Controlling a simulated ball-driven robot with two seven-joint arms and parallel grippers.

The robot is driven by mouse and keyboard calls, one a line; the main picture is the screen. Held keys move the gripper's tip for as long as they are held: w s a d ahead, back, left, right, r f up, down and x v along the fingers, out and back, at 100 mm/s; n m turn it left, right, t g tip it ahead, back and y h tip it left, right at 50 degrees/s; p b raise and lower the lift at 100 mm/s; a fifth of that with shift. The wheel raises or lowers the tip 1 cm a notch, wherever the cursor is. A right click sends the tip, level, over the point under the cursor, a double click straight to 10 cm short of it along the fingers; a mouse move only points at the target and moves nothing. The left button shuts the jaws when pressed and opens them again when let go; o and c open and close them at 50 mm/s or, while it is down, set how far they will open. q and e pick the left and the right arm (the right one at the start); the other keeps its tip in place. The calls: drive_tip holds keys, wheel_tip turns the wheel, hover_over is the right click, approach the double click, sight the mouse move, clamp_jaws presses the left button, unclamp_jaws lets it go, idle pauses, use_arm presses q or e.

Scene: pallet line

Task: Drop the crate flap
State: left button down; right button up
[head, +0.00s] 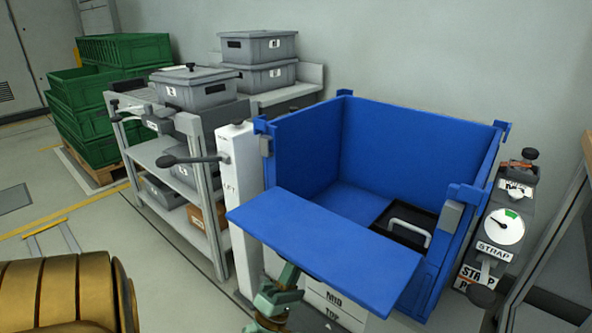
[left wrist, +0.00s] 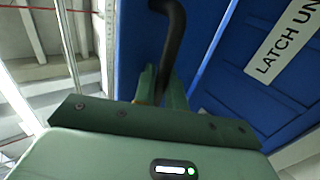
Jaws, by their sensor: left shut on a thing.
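The blue crate (head: 415,125) stands open-topped at centre right in the head view. Its front flap (head: 325,245) is swung outward and tilted toward me, leaving the front open. My left gripper (head: 287,278) is under the flap's near edge, its fingertips mostly hidden by the flap. In the left wrist view the left gripper (left wrist: 162,88) is shut on a dark bent handle (left wrist: 174,35) beside the flap's blue outer face (left wrist: 225,60). A white label (left wrist: 285,45) there begins "LATCH UN". My right gripper is not in view.
A black case (head: 402,231) with a pale handle lies inside the crate. A strap unit with a dial (head: 497,228) stands right of it. A white post with a dark lever (head: 190,160) and a shelf rack with grey bins (head: 197,92) stand left. Green crates (head: 85,115) are farther back.

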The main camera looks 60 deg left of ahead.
use_arm(q)
drive_tip(key=shift+r, duration=0.1)
drive_tip(key=c, duration=1.8)
unclamp_jaws()
